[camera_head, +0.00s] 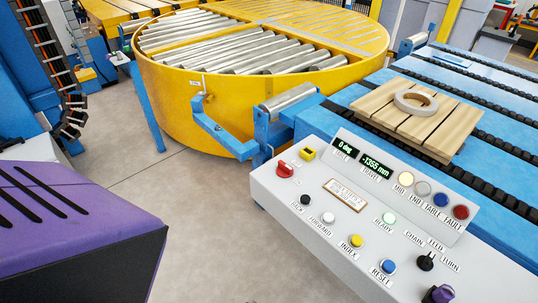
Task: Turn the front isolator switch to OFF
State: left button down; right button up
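A grey control console (262,195) stands in the front right. A red rotary switch knob (285,169) sits at its upper left corner, with small labels beside it that are too small to read. I take this knob to be the isolator switch; its position, ON or OFF, cannot be told. A small yellow-and-black device (308,153) is just to its upper right. Neither of my grippers shows in the head view, and nothing touches the red knob.
The console also carries displays (360,159), several lamps, push buttons such as blue RESET (388,266), and a black selector knob (425,261). Behind stand a yellow roller turntable (180,100) and a blue chain conveyor (345,97) with a wooden pallet (440,137) and a ring-shaped coil (416,102).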

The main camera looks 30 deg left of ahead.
aim_at(284, 170)
jog(key=u, duration=0.9)
